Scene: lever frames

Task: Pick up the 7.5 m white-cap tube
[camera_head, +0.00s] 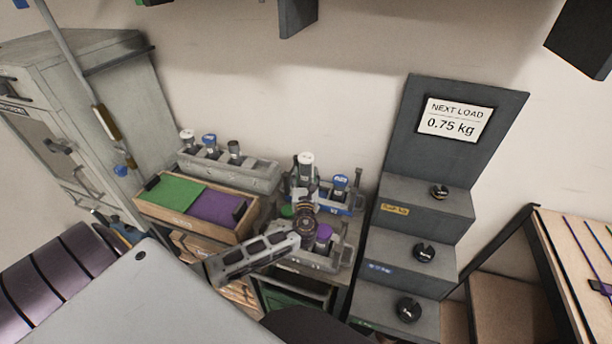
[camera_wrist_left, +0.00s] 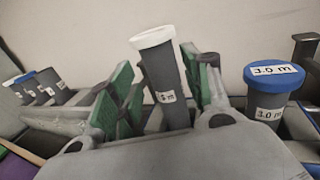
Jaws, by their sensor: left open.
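The white-cap tube (camera_head: 307,169) stands in a rack in the middle of the head view, its dark grey body slightly tilted in the picture. In the left wrist view the white-cap tube (camera_wrist_left: 164,77) shows a label partly hidden on its side, ending in "5 m". My left gripper (camera_wrist_left: 162,88) is open, with its green-padded fingers on either side of this tube. In the head view my left gripper (camera_head: 302,205) is just below the white cap, partly hidden by its wrist. A blue-cap tube (camera_wrist_left: 270,92) marked 3.0 m stands close on the right.
Another rack (camera_head: 235,171) holds several tubes at the back left. A wooden tray (camera_head: 193,228) has green and purple panels. A purple-cap tube (camera_head: 323,235) stands near my left wrist. A grey stepped stand (camera_head: 408,240) rises on the right, with a sign reading 0.75 kg.

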